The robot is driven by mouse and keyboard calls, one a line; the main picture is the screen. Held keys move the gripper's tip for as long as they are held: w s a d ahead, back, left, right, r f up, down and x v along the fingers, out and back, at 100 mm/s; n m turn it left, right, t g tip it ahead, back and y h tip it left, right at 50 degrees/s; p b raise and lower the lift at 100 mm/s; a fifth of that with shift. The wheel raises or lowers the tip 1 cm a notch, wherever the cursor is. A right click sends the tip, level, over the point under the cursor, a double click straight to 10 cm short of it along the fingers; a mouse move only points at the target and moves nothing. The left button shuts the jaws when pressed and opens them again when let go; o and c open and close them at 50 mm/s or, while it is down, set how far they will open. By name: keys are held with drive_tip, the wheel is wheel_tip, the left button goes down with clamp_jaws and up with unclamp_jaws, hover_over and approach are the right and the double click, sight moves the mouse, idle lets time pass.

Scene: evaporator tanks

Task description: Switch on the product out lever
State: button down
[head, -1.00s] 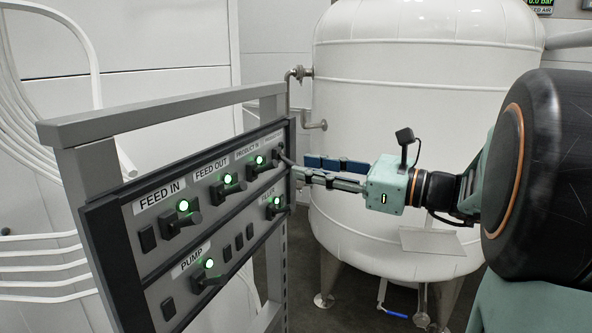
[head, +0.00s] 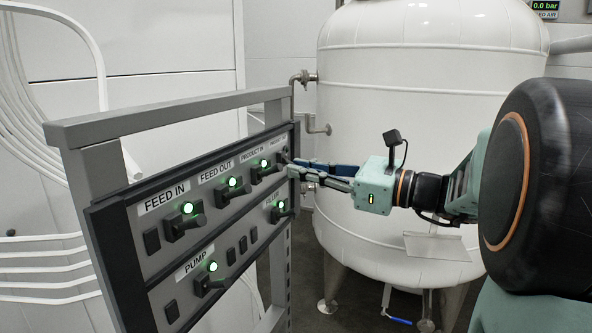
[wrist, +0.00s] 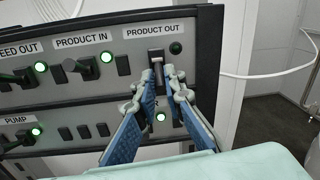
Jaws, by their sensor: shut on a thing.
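The product out lever (wrist: 157,60) is on the control panel below its PRODUCT OUT label in the wrist view. It is dark and stands roughly upright. The round lamp (wrist: 176,48) to its right is dark. My gripper (wrist: 160,73) has its tips on either side of the lever's lower part and is shut on it; the tips hide part of it. In the head view my gripper (head: 292,166) reaches the panel's right end from the right, and the lever there is mostly hidden.
The neighbouring product in lever (wrist: 84,69) has a green-lit lamp, as do FEED IN, FEED OUT and PUMP. The grey panel frame (head: 170,116) stands at left. A white tank (head: 420,120) stands behind my arm. A white hose runs right of the panel.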

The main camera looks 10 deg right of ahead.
drive_tip(key=shift+r+p, duration=0.15)
drive_tip(key=shift+p, duration=0.15)
wheel_tip(320, 180, up, 4)
drive_tip(key=g+h+p, duration=0.3)
drive_tip(key=p, duration=1)
drive_tip(key=g+h+p, duration=0.2)
drive_tip(key=h+p, duration=0.2)
drive_tip(key=p, duration=0.9)
drive_tip(key=shift+a+r+n+g, duration=0.1)
drive_tip(key=shift+a+n+g, duration=0.05)
drive_tip(key=shift+n+g, duration=0.2)
drive_tip(key=g+h+p, duration=0.1)
drive_tip(key=p, duration=0.2)
drive_tip(key=shift+w+a+p, duration=0.1)
drive_tip(key=shift+w+p, duration=0.05)
drive_tip(key=shift+p, duration=0.6)
drive_tip(key=shift+h+p, duration=0.5)
drive_tip(key=shift+p, duration=0.15)
